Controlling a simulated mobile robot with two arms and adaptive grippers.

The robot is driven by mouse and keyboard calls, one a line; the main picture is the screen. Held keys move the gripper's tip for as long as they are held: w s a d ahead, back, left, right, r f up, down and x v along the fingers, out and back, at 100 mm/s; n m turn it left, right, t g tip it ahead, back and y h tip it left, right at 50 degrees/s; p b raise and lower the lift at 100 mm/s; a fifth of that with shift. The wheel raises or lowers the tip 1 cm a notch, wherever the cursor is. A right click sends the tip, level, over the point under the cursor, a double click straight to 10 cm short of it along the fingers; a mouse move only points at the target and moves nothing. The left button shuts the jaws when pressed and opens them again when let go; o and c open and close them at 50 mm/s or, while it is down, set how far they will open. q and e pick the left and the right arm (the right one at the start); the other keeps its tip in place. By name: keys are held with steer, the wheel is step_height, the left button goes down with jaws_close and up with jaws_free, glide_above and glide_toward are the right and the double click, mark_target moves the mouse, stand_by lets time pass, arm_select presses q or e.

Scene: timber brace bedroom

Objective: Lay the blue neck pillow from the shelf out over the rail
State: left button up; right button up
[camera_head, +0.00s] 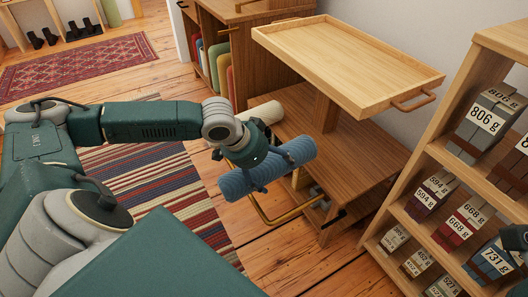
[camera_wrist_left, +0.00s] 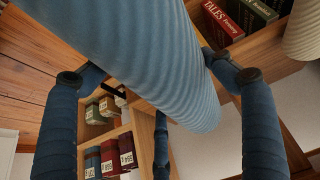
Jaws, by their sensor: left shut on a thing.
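The blue neck pillow (camera_head: 232,184) is a ribbed roll. My left gripper (camera_head: 264,167) is shut on it around its middle and holds it in the air, slightly tilted, in front of the low wooden shelf (camera_head: 360,165). In the left wrist view the pillow (camera_wrist_left: 140,50) crosses the top between my dark blue fingers (camera_wrist_left: 160,85). A thin brass rail (camera_head: 295,211) shows below and beyond the pillow, partly hidden by it; I see them as apart. A dark part at the right edge may be my right gripper (camera_head: 513,240); its fingers are unclear.
A cream roll (camera_head: 262,114) lies on the shelf behind my left wrist. A wooden tray (camera_head: 345,55) with a handle stands above the shelf. A rack (camera_head: 450,130) of weight-labelled boxes stands at right. A striped rug (camera_head: 175,190) covers the floor at left.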

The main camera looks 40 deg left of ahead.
arm_select(q)
steer(key=shift+w+d+f+b, duration=0.3)
steer(key=shift+w+b, duration=0.15)
steer(key=shift+w, duration=0.25)
steer(key=shift+w+d+f+b, duration=0.15)
steer(key=shift+w+d+b, duration=0.1)
steer(key=shift+w+b, duration=0.3)
steer(key=shift+w+d+f+p, duration=0.15)
steer(key=shift+w+f+p, duration=0.25)
steer(key=shift+p, duration=0.1)
steer(key=shift+p+x, duration=0.3)
steer(key=shift+x, duration=0.85)
steer(key=shift+w, duration=0.15)
steer(key=o, duration=1.1)
